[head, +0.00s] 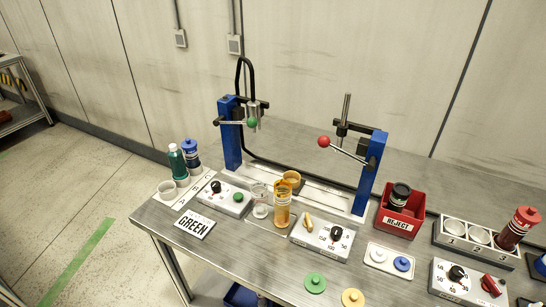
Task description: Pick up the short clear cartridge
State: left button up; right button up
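A short clear cartridge (260,193) appears to stand upright near the middle of the table, just left of a taller amber cartridge (283,212). Its clear wall is hard to make out against the grey behind it. A small whitish round piece (261,211) shows at its foot; I cannot tell whether it is part of the cartridge. Neither of my grippers is in the head view.
Two blue stands with levers, one with a green knob (252,122) and one with a red knob (324,141), rise behind the cartridges. Dial boxes (320,247) stand nearby. A red REJECT bin (415,205) is to the right. Green and blue bottles (177,162) stand left.

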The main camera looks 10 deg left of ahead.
aim_at(259, 189)
jog(key=j+z, duration=0.75)
jog(key=i+j, duration=0.05)
jog(key=j, duration=0.05)
